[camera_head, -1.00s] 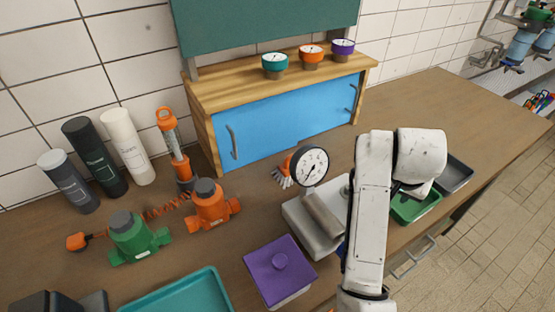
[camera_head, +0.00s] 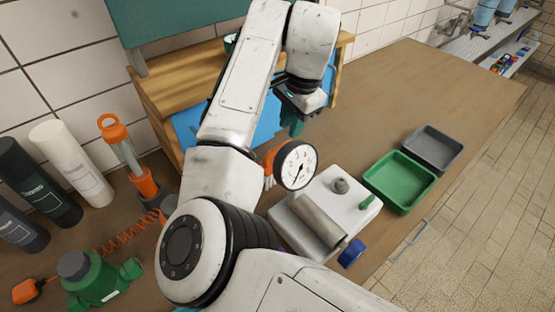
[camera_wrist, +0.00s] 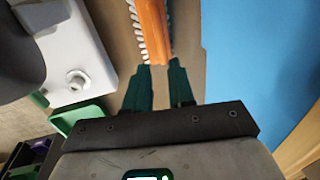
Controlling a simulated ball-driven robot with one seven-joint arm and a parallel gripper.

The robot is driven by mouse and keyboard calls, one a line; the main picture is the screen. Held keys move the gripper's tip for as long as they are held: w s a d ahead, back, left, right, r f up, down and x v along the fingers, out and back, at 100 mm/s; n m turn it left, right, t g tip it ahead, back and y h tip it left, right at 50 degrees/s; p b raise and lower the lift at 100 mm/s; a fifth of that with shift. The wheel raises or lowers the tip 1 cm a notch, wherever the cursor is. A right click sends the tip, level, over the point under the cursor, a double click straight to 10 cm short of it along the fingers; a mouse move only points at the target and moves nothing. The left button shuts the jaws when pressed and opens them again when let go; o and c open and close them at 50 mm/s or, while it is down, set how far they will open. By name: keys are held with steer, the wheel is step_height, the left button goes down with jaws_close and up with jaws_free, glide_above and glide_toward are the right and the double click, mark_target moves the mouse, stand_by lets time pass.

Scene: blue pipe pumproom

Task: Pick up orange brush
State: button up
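The orange brush (camera_head: 270,158) lies on the bench between the blue cabinet and the round white gauge, partly hidden by the gauge and my arm. In the wrist view its orange body (camera_wrist: 153,28) with white bristles along its sides points toward my gripper (camera_wrist: 160,68). My gripper has two dark green fingers, spread apart, with the near end of the brush between or just beyond their tips. Nothing is clamped. In the head view my gripper (camera_head: 294,124) hangs over the bench just above and right of the brush.
The gauge (camera_head: 296,165) stands close to the brush, by a white machine with a roller (camera_head: 318,222). Green (camera_head: 404,203) and grey (camera_head: 455,158) trays sit right. The bench behind them is clear.

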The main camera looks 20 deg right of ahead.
mark_target(283, 145)
steer(key=f, duration=0.3)
steer(key=w+a+f, duration=0.1)
steer(key=f, duration=0.1)
steer(key=f+p, duration=0.1)
steer(key=f, duration=0.2)
steer(key=shift+w+a+f, duration=0.15)
steer(key=shift+w+f, duration=0.2)
jaws_close()
